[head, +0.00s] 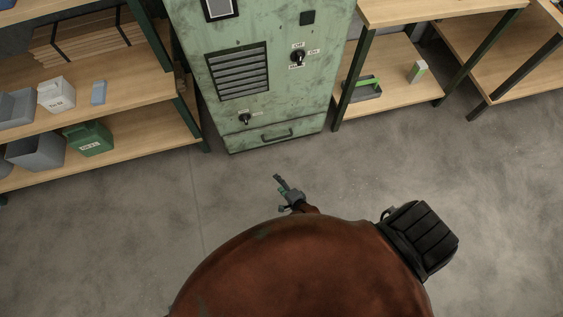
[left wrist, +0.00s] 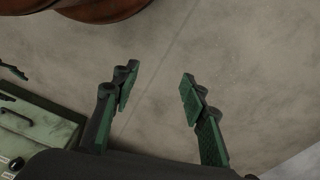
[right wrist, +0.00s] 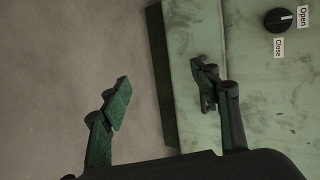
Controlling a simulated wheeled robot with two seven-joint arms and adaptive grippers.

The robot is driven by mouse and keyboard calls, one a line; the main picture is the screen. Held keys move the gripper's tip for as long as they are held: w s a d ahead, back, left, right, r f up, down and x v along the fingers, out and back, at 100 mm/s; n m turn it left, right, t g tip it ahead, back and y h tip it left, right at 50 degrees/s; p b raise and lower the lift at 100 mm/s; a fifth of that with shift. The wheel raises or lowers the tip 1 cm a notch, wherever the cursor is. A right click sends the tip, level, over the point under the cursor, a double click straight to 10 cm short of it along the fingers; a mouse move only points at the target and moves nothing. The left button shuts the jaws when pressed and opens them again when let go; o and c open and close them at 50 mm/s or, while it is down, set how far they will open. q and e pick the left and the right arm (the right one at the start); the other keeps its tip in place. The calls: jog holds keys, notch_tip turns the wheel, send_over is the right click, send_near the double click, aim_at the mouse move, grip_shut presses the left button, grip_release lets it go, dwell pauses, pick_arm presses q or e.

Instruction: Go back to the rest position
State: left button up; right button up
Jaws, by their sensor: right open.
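My right gripper (head: 284,188) shows in the head view in front of the foot of the green cabinet (head: 225,118), above the floor. In the right wrist view its two fingers (right wrist: 160,82) are spread apart with nothing between them, and the cabinet front (right wrist: 270,90) fills the right side. My left gripper (left wrist: 158,85) shows only in the left wrist view. Its fingers are spread wide and empty above the bare floor. The left gripper is hidden in the head view, where my own large red-brown arm link covers the bottom.
The cabinet has a drawer handle (head: 277,135) and knobs (head: 297,57). A left shelf (head: 150,134) holds a green bin (head: 90,138) and grey bins. A right shelf (head: 400,93) holds a grey tray (head: 361,92) and a small box (head: 418,72). The floor (head: 100,240) is clear.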

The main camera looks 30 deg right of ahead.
pick_arm(q)
jog(key=shift+r, duration=0.1)
pick_arm(e)
jog(key=shift+s+f, duration=0.15)
jog(key=shift+s, duration=0.15)
